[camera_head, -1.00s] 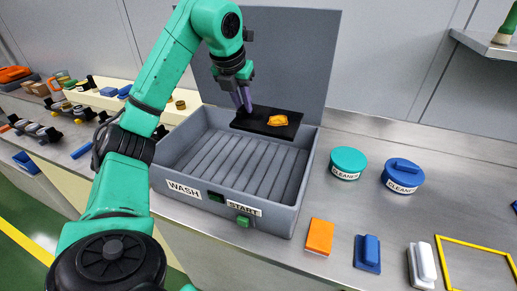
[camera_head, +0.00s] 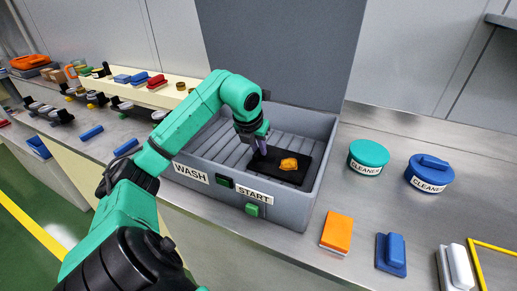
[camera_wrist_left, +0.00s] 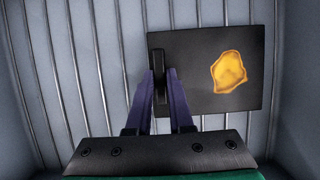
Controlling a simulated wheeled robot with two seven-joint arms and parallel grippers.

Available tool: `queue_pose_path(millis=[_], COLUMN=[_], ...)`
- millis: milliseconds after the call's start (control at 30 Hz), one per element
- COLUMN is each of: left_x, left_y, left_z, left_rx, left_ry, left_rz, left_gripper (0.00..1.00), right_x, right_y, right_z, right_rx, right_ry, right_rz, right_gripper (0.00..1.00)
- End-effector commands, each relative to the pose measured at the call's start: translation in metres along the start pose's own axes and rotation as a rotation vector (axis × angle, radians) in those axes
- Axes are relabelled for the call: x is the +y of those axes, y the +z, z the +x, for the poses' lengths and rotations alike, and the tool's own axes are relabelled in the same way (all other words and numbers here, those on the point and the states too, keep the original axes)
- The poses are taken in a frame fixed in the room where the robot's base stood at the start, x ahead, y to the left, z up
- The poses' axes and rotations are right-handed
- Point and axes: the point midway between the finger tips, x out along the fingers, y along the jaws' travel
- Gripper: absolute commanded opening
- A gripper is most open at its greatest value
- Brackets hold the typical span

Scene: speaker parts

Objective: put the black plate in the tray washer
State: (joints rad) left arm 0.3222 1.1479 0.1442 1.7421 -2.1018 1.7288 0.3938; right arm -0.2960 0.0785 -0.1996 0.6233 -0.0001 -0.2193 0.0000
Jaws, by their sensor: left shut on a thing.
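The black plate (camera_head: 296,174) carries an orange-yellow blob (camera_head: 289,164) on its face. It is inside the grey tray washer (camera_head: 309,205), near the right wall, and also shows in the left wrist view (camera_wrist_left: 190,50) above the washer's ribbed floor. My left gripper (camera_head: 260,149) is shut on the plate at a dark raised part by its left edge (camera_wrist_left: 158,85). I cannot tell whether the plate touches the floor. The washer's lid (camera_head: 290,45) stands open. Its front has a WASH label, a START label and a green button (camera_head: 252,210). My right gripper is not in view.
Right of the washer stand a teal cleaner tub (camera_head: 367,158) and a blue cleaner tub (camera_head: 429,174). In front lie an orange sponge (camera_head: 337,231), a blue brush (camera_head: 391,252) and a white brush (camera_head: 457,268). Several small parts line the counter at left.

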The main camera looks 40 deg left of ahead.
Motion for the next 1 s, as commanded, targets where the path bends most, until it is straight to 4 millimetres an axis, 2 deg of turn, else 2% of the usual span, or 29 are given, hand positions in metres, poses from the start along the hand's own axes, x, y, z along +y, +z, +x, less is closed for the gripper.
queue_pose_path(millis=[100,133,200,567,667,900,1000], left_x=[0.0,0.0,0.0,0.0,0.001,0.001,0.001], left_y=[0.001,0.0,0.0,0.001,0.002,0.003,0.002], left_z=[-0.001,0.0,-0.001,-0.005,-0.02,-0.087,-0.108], left_rx=[0.0,0.001,0.001,0.001,-0.003,-0.004,-0.002], left_ry=[0.0,0.001,0.001,0.001,0.002,0.003,0.003], left_rz=[0.0,0.0,0.0,0.001,0.001,0.001,0.0], left_gripper=[0.0,0.23,0.49,0.49,0.49,0.49,0.49], right_x=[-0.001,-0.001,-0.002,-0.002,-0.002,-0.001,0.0], right_y=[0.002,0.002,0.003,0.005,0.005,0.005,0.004], right_z=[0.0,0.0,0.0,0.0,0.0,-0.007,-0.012], right_rx=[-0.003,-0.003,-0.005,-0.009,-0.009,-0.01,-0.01], right_ry=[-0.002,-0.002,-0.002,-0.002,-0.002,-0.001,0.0], right_rz=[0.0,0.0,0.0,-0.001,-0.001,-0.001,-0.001], right_gripper=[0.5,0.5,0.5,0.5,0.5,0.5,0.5])
